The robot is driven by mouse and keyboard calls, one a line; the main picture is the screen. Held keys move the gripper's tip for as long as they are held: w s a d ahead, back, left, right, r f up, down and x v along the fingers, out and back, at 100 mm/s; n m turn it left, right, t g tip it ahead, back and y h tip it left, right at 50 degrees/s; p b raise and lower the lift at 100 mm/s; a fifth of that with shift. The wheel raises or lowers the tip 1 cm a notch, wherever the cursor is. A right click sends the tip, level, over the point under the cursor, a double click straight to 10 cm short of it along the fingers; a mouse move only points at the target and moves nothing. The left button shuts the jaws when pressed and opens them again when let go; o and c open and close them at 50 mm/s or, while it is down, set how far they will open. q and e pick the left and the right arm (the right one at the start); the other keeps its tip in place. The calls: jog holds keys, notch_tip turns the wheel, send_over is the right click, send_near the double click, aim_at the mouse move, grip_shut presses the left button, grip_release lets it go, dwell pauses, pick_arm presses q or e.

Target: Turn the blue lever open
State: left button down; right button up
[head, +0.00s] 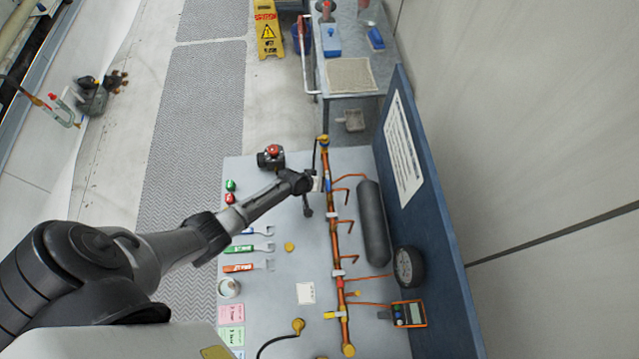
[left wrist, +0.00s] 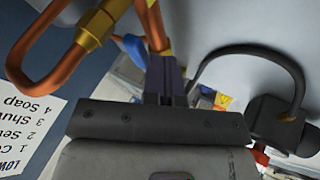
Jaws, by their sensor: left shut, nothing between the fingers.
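The blue lever (head: 328,185) is a small blue piece on the upper part of the copper pipe (head: 334,235) in the head view, partly hidden by my left gripper. In the left wrist view a blue piece (left wrist: 131,48) shows just left of the fingertips, beside the copper tube. I cannot tell whether they touch. My left gripper (head: 319,183) is at the pipe next to the lever; its fingers (left wrist: 166,78) are shut and empty. My right gripper is in neither view.
A dark grey cylinder (head: 373,224) and a round gauge (head: 408,266) stand right of the pipe. A blue back panel (head: 432,215) bounds the bench on the right. Colored-handled tools (head: 241,249) lie on the left of the bench (head: 285,275).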

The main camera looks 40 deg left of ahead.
pick_arm(q)
jog(key=shift+w+a, duration=0.1)
jog(key=shift+a, duration=0.45)
jog(key=s+a, duration=0.2)
jog(key=s, duration=0.1)
jog(key=shift+s+a, duration=0.1)
jog(key=shift+a, duration=0.25)
jog(key=d+p+v, duration=0.1)
jog(key=v, duration=0.8)
jog(key=shift+s+r+p, duration=0.15)
jog(key=shift+r+p, duration=0.25)
